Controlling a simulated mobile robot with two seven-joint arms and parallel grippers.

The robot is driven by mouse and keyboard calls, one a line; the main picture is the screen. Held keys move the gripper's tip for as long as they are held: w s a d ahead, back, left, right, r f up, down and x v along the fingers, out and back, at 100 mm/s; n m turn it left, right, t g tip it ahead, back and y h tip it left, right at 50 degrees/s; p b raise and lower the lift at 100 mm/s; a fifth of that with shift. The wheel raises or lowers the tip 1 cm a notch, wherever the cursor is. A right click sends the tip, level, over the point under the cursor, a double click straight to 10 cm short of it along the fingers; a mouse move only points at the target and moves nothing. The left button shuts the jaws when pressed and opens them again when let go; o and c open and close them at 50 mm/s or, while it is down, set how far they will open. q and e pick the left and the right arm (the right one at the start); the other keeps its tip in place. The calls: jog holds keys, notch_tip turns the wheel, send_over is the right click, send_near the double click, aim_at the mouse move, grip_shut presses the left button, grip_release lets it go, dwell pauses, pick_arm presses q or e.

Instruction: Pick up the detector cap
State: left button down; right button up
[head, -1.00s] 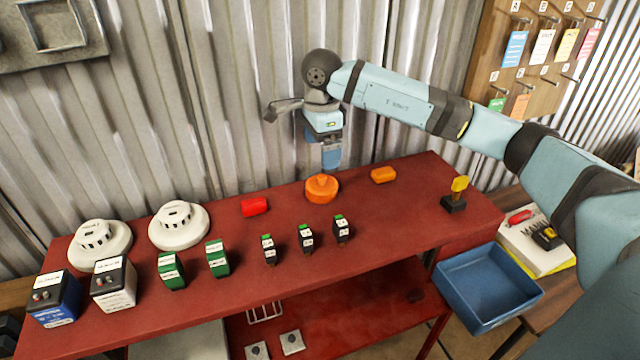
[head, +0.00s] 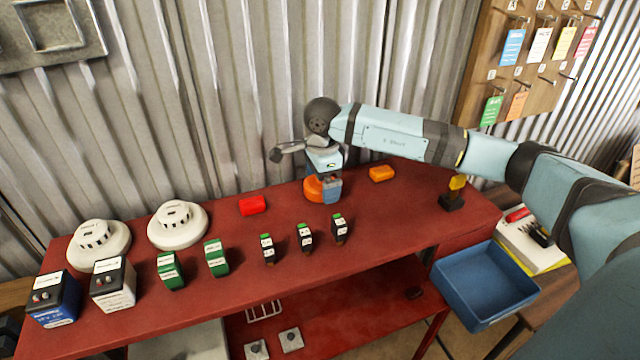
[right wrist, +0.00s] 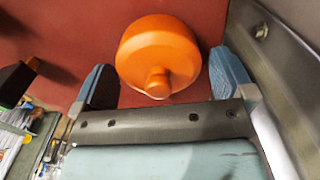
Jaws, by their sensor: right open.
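The detector cap, a round orange cap with a knob on top, stands on the red bench; it shows in the head view (head: 313,188), partly hidden by my right gripper (head: 328,192). In the right wrist view the cap (right wrist: 158,55) lies between the two blue-grey fingers of my right gripper (right wrist: 162,85). The fingers are open, one on each side of the cap, with a visible gap to the left finger; the right finger is close to the cap. My left gripper is not in view.
Two white detectors (head: 178,226) and several small modules stand left and in front. A corrugated wall (head: 240,90) rises close behind. A blue tray (head: 485,283) is at right.

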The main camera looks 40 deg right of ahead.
jog(key=c, duration=0.8)
jog(key=shift+r, duration=0.1)
